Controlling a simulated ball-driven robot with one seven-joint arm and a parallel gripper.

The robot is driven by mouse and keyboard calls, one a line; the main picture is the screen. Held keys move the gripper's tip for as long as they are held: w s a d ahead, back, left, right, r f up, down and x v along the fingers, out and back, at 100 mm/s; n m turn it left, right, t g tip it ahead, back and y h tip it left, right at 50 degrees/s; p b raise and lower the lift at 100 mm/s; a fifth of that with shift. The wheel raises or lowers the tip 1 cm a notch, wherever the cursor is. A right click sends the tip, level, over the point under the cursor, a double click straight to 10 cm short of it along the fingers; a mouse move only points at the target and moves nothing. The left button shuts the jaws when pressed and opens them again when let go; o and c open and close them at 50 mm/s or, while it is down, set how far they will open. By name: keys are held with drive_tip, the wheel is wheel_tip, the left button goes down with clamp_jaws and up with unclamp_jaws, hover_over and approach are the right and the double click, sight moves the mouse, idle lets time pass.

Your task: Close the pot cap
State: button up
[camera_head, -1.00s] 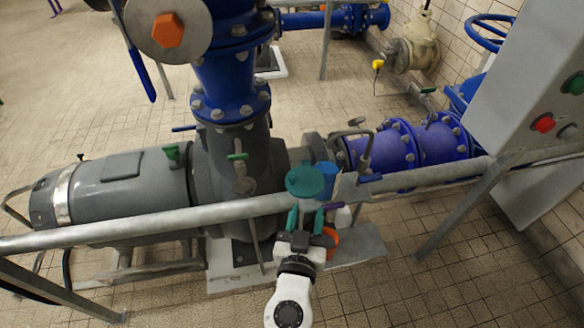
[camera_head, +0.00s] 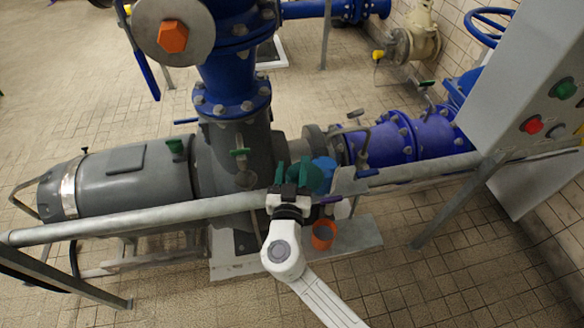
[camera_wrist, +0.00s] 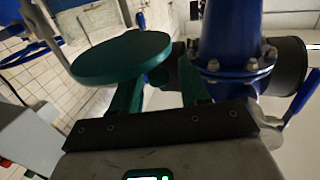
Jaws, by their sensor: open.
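A round teal disc, which looks like the pot cap (camera_head: 314,181), is beside the rail in the head view, partly hidden by my gripper. In the wrist view the cap (camera_wrist: 120,57) is a flat tilted disc at upper left, overlapping my left finger. A blue cup-like thing, perhaps the pot (camera_head: 325,168), is just behind and right of the cap. My gripper (camera_head: 291,170) has two green fingers, spread apart, left of the cap. In the wrist view the gap between the fingers (camera_wrist: 160,92) looks empty. I cannot tell whether the left finger touches the cap.
A grey metal rail (camera_head: 140,219) crosses in front of the large grey pump (camera_head: 130,185). A grey plate (camera_head: 346,181) is at the rail, right of the cap. An orange cup (camera_head: 323,236) is below. A control cabinet (camera_head: 500,110) stands right. Tiled floor is free in front.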

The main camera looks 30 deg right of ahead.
drive_tip(key=shift+w+d, duration=0.1)
drive_tip(key=shift+w, duration=0.05)
clamp_jaws()
idle(0.4)
